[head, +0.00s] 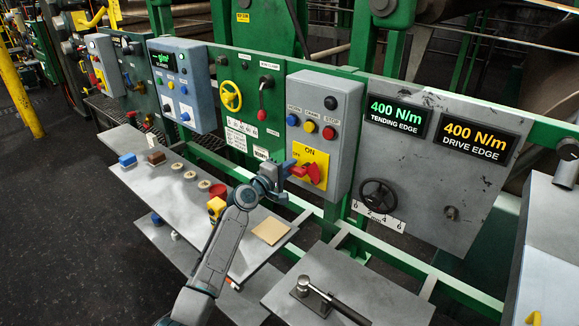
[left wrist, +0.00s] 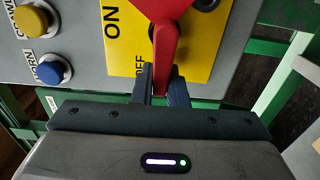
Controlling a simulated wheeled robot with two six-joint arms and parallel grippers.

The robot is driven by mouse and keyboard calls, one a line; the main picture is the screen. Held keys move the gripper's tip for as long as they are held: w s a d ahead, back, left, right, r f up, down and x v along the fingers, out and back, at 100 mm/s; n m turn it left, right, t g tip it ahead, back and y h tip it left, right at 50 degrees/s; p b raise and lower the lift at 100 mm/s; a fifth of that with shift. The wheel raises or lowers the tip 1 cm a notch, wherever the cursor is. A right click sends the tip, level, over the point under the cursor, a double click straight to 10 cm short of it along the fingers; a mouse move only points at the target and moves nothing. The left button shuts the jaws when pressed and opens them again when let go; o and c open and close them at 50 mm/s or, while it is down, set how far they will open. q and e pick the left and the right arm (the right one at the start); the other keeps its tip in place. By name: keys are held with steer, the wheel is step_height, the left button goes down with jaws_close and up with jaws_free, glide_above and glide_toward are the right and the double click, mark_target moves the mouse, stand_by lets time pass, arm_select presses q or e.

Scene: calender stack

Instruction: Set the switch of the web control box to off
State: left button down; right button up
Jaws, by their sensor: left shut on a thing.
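The grey control box (head: 347,112) stands right of the middle in the head view. It has a yellow plate (head: 321,158) marked ON at the top, with a red rotary switch (head: 313,173) on it. In the left wrist view the red switch handle (left wrist: 165,40) points towards my gripper, to the plate's left side. The OFF label (left wrist: 139,65) is beside the handle's end, partly hidden by a finger. My left gripper (head: 286,172) is shut on the handle, with its dark fingers (left wrist: 163,88) on both sides. My right gripper is not in view.
Blue and yellow buttons (left wrist: 48,70) sit close beside the plate. A grey panel with a black handwheel (head: 377,196) and two displays is to the right. A grey shelf (head: 185,215) with several small items lies below.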

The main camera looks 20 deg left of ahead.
arm_select(q)
steer(key=shift+f, duration=0.2)
steer(key=c, duration=1.5)
jaws_free()
steer(key=shift+r, duration=0.1)
steer(key=shift+o, duration=0.2)
steer(key=b+v, duration=0.1)
steer(key=v, duration=0.9)
steer(key=shift+s+b, duration=0.4)
steer(key=shift+a, duration=0.15)
